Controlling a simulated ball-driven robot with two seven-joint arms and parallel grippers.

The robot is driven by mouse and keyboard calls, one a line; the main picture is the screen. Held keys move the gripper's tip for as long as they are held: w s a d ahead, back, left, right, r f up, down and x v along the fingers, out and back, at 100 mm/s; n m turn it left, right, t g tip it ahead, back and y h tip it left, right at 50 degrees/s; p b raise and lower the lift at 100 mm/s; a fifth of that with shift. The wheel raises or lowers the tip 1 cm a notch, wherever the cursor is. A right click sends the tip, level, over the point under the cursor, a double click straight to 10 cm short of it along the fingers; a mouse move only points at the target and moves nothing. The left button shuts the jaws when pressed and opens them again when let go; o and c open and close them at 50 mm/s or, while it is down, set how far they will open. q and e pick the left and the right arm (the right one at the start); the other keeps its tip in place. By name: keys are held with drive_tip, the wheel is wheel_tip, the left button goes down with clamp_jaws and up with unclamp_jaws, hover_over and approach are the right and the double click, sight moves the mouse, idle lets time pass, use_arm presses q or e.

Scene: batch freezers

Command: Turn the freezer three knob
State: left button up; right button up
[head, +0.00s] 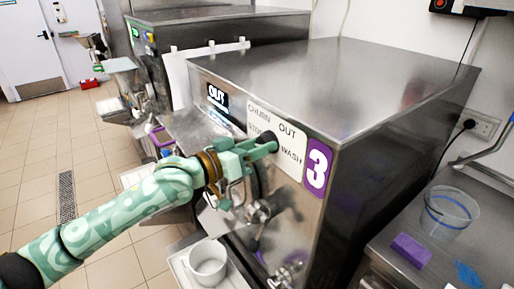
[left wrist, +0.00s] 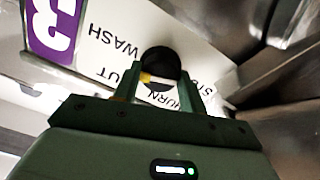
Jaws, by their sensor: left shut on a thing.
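Freezer three (head: 380,110) is a steel box with a purple number 3 label (head: 317,168) on its front. Its black knob (head: 267,137) sits on a white plate (head: 291,131) lettered CHURN, OUT, WASH and a partly covered word. My left gripper (head: 272,147) reaches the plate from the left and is shut on the knob. In the left wrist view the round black knob (left wrist: 160,62) lies between the two green fingers, with a small yellow mark on its edge. The fingers hide part of the knob and lettering. My right gripper is in neither view.
Below the knob are a metal spout fitting (head: 262,210) and a white container (head: 208,262) on a tray. At right, a counter holds a clear tub (head: 447,212) and a purple sponge (head: 411,250). Another freezer (head: 225,30) stands behind. The tiled floor at left is mostly open.

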use_arm(q)
drive_tip(key=shift+f+m, duration=0.1)
drive_tip(key=shift+m, duration=1.6)
drive_tip(key=o, duration=1)
drive_tip(key=shift+w, duration=0.1)
drive_tip(key=v, duration=1.6)
drive_tip(key=shift+a+b, duration=0.1)
drive_tip(key=shift+b, duration=0.25)
